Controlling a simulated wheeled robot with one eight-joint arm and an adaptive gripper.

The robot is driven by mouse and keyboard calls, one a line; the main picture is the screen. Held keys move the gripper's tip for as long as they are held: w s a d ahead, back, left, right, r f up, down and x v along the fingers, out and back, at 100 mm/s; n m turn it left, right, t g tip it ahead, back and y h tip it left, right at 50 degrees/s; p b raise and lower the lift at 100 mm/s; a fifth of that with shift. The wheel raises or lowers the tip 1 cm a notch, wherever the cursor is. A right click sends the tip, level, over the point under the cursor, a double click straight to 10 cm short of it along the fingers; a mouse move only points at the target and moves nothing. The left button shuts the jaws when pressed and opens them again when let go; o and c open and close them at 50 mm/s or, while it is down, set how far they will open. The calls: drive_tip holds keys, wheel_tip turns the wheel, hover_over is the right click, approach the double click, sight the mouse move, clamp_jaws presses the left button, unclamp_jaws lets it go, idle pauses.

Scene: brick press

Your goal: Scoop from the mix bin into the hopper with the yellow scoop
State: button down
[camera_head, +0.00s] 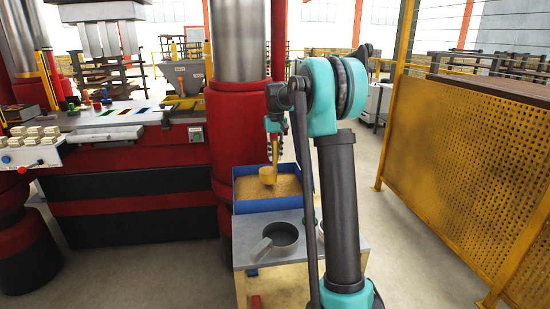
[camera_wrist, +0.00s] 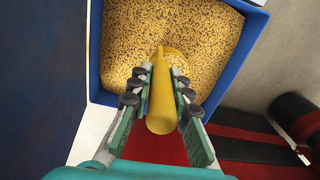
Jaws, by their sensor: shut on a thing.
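My gripper (camera_head: 273,135) is shut on the handle of the yellow scoop (camera_head: 267,175). In the wrist view, the fingers of my gripper (camera_wrist: 163,85) lie on both sides of the scoop's handle (camera_wrist: 161,112). The scoop's bowl end is over or in the yellow-brown grainy mix; I cannot tell how deep, and its contents are hidden. The blue mix bin (camera_head: 272,206) also surrounds the mix in the wrist view (camera_wrist: 247,45). The grey hopper (camera_head: 188,78) stands on the press bench, left of and behind my gripper, beyond the red column.
A small table (camera_head: 275,257) in front of the bin bears a dark-lined pan (camera_head: 284,238). The red press column (camera_head: 225,130) stands between the bin and the bench (camera_head: 118,112). A yellow mesh fence (camera_head: 480,165) stands at the right. Some floor is clear between arm and fence.

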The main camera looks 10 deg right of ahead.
drive_tip(key=shift+r, duration=2.4)
drive_tip(key=shift+r, duration=2.95)
